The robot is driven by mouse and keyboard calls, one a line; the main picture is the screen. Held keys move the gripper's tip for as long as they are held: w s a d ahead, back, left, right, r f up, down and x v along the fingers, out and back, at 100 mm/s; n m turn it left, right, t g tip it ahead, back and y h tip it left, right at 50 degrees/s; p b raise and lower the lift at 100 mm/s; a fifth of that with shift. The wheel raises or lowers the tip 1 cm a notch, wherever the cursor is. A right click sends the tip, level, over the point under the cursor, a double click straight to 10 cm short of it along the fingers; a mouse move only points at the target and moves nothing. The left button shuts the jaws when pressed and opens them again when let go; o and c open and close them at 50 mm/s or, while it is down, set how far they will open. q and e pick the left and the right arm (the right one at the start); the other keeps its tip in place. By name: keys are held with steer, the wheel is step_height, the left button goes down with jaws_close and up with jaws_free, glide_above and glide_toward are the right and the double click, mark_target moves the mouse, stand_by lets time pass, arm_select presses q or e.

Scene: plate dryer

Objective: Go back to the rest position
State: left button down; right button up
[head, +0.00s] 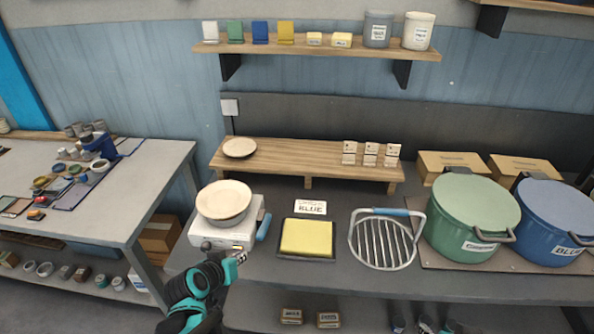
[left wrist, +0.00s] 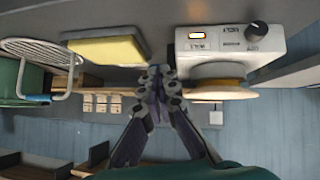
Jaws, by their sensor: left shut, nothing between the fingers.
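My left gripper (head: 240,257) is shut and empty in the head view, in front of the white plate dryer (head: 210,235) at the bench's front edge. In the left wrist view its fingers (left wrist: 157,72) meet at the tips with nothing between them. The dryer (left wrist: 225,45) is to their right and the yellow pad (left wrist: 105,50) to their left. A pale round plate (head: 224,199) lies on top of the dryer, and a blue handle (head: 263,227) sticks out at its right. My right gripper is not in view.
A yellow pad (head: 306,237) on a dark tray, a wire rack (head: 382,240), a green pot (head: 470,214) and a blue pot (head: 556,222) stand along the bench. A wooden riser (head: 300,160) behind bears a small plate (head: 239,147). A side table (head: 150,170) stands left, across a gap.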

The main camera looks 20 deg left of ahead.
arm_select(q)
steer(key=shift+d, duration=0.1)
steer(key=s+d+r+m+g, duration=0.1)
steer(key=s+d+r, duration=0.1)
steer(key=d, duration=0.5)
steer(key=s+d+r+m+g, duration=0.2)
steer(key=s+d+r, duration=0.1)
steer(key=s+d, duration=0.2)
steer(key=d, duration=0.2)
steer(key=shift+d+r+m+h, duration=0.3)
steer(key=shift+d, duration=0.05)
steer(key=shift+s, duration=0.1)
